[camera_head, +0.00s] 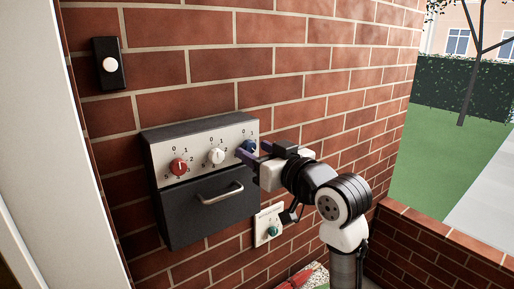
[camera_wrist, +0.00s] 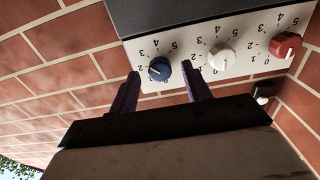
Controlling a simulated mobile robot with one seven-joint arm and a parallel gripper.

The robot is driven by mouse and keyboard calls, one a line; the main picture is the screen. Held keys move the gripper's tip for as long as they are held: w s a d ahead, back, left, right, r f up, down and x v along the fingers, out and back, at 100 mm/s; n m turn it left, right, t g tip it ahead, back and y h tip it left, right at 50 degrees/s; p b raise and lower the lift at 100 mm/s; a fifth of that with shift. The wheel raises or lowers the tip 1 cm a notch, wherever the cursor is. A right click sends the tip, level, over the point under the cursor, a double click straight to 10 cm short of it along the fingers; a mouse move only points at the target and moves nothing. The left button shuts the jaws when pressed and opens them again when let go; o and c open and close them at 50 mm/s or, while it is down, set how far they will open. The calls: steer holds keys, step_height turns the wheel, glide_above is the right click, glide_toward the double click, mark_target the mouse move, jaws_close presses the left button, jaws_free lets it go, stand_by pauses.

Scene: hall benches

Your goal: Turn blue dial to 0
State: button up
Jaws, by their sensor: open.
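The blue dial (camera_head: 248,146) is the rightmost of three dials on a wall box's pale panel in the head view. In the wrist view the blue dial (camera_wrist: 159,71) shows at the left of the row, with numbers around it. Its pale mark seems to point toward the 2 side, though it is small. My gripper (camera_head: 257,153) is at the dial, partly covering it in the head view. In the wrist view my gripper (camera_wrist: 160,73) is open, with one finger on each side of the dial and visible gaps. I cannot tell how deep the fingertips reach.
A white dial (camera_head: 216,156) and a red dial (camera_head: 178,167) sit left of the blue one. A handle (camera_head: 221,193) projects below them. A black button plate (camera_head: 110,63) is upper left.

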steer(key=shift+w+a, duration=0.15)
steer(key=shift+w, duration=0.1)
steer(key=c, duration=1)
